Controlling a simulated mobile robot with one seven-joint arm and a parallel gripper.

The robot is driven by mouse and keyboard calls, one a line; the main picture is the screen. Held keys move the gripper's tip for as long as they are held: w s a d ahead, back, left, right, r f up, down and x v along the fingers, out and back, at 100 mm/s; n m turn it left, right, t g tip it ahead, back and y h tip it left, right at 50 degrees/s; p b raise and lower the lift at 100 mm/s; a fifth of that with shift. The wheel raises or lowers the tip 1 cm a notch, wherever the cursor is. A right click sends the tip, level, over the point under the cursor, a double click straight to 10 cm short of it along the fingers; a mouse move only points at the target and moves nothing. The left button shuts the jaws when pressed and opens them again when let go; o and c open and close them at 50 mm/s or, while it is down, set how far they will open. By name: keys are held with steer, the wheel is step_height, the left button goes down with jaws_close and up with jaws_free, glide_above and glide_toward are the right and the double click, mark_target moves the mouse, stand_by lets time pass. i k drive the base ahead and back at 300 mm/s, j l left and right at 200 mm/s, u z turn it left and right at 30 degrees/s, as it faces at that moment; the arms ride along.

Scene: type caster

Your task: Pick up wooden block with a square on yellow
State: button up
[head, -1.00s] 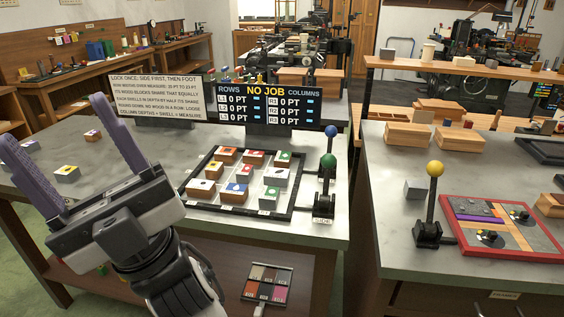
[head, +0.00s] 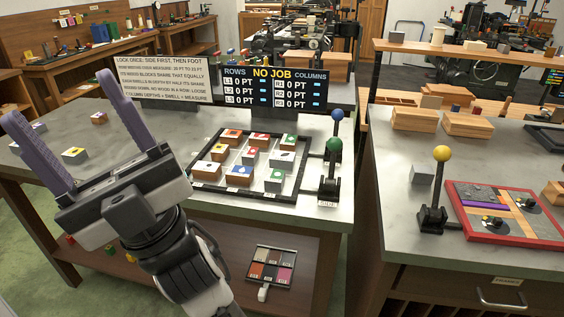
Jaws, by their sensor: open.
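My gripper (head: 62,98) is open and empty, its two purple fingers wide apart above the left part of the grey table. A wooden block with a yellow top (head: 217,152) sits in the black-framed tray (head: 206,192), at the left of the middle row. A grey block with a yellow top (head: 75,154) lies between the fingers as seen here. The marks on the tops are too small to read.
The tray holds several other blocks with red, green and blue tops. Blue- and green-knobbed levers (head: 334,146) stand at its right. A sign (head: 166,80) and a display (head: 272,88) stand behind. A second table (head: 395,240) with a yellow-knobbed lever (head: 441,155) is at right.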

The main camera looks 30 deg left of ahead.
mark_target(220, 153)
steer(key=j, duration=0.65)
steer(key=k+j, duration=0.1)
steer(key=j, duration=0.55)
steer(key=j+z, duration=0.1)
steer(key=j, duration=0.6)
steer(key=k+j, duration=0.15)
steer(key=j, duration=1.15)
steer(key=k+j+z, duration=0.1)
steer(key=j, duration=0.55)
steer(key=i+j, duration=0.1)
steer(key=i, duration=0.85)
